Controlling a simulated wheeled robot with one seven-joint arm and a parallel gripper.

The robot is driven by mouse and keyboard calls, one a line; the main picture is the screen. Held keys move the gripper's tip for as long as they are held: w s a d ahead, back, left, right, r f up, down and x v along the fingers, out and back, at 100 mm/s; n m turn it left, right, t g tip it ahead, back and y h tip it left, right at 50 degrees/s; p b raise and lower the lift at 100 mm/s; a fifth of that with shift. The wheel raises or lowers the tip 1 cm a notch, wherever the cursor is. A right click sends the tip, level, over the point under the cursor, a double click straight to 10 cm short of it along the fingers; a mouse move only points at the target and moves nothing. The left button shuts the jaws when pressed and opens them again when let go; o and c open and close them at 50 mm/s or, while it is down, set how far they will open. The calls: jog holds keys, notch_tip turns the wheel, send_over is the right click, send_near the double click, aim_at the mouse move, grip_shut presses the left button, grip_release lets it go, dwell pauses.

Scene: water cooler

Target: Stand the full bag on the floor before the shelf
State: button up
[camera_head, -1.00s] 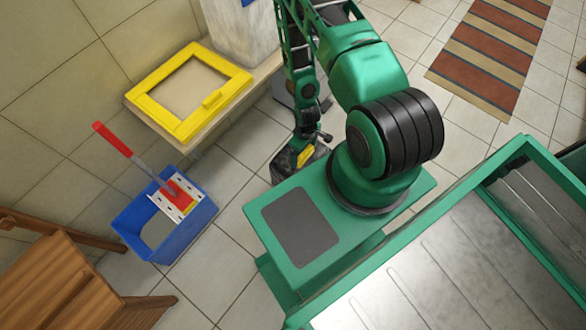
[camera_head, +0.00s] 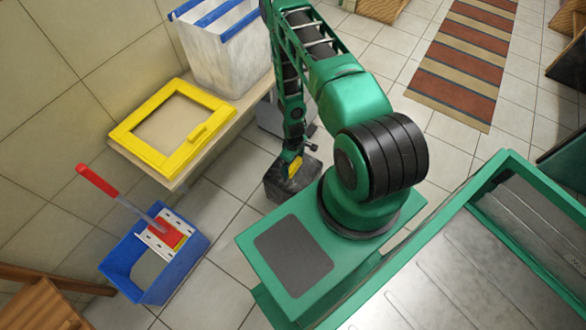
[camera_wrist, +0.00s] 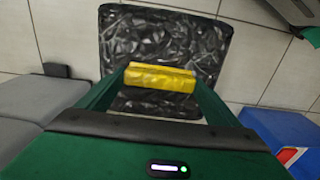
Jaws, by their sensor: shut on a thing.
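The full bag is a dark, shiny black block-shaped bag (camera_head: 284,188) with a yellow grip on top (camera_wrist: 160,77). It hangs or stands upright near the floor, to the right of the low shelf (camera_head: 176,182); I cannot tell whether its base touches the tiles. My gripper (camera_head: 294,160) is above the bag and shut on the yellow grip. In the wrist view my gripper (camera_wrist: 160,84) has one green finger at each end of the grip, and the black bag (camera_wrist: 165,42) spreads out beneath it.
On the shelf are a yellow frame (camera_head: 130,143) and a white bin with blue stripes (camera_head: 215,60). A blue tub (camera_head: 122,262) with a red-handled tool (camera_head: 98,181) stands at its near end. A grey box (camera_head: 272,116) is behind the bag. Tiled floor (camera_head: 222,215) is clear between tub and bag.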

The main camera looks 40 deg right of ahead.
jog(key=shift+f, duration=1.95)
jog(key=o, duration=2)
